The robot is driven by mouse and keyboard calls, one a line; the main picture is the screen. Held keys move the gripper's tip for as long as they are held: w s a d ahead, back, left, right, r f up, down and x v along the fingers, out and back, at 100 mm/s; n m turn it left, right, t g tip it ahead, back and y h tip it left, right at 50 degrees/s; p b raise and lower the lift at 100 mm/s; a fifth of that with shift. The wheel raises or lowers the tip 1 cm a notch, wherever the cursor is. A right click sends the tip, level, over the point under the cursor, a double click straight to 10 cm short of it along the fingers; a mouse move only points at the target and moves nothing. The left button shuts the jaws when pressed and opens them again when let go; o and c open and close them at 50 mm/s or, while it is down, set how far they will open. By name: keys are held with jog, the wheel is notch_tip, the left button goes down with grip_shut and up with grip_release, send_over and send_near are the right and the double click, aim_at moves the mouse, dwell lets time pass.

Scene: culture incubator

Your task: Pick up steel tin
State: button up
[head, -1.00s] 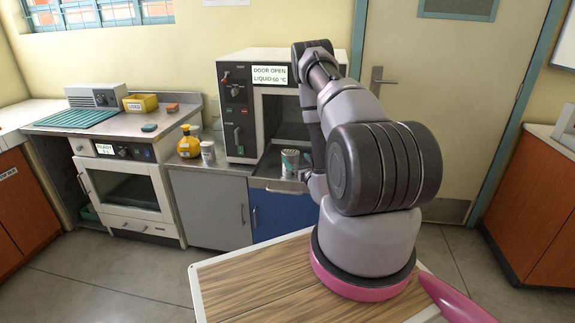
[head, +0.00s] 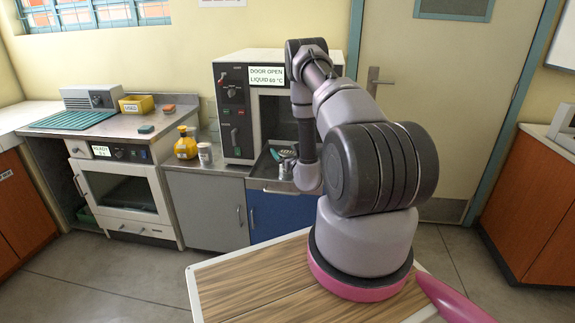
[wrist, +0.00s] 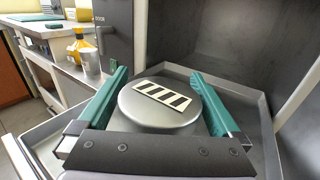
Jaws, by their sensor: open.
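The steel tin (wrist: 158,104) is a round grey tin with a black-and-white striped label on its lid. It stands on the dark tray in front of the open incubator. In the head view the tin (head: 286,170) is small and partly hidden by my arm. My gripper (wrist: 159,76) is open, with one green finger on each side of the tin. The fingers reach past the lid's sides; whether either touches the tin I cannot tell. The tin's lower body is hidden in the wrist view.
The incubator (head: 233,110) stands open, its display reading DOOR OPEN. The tray (wrist: 262,128) has a raised rim around the tin. A yellow bottle (head: 186,145) and a pale jar (head: 205,154) stand on the counter to the left. A white oven (head: 125,190) is further left.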

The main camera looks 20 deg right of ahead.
jog(key=c, duration=1.4)
jog(key=shift+c, duration=0.2)
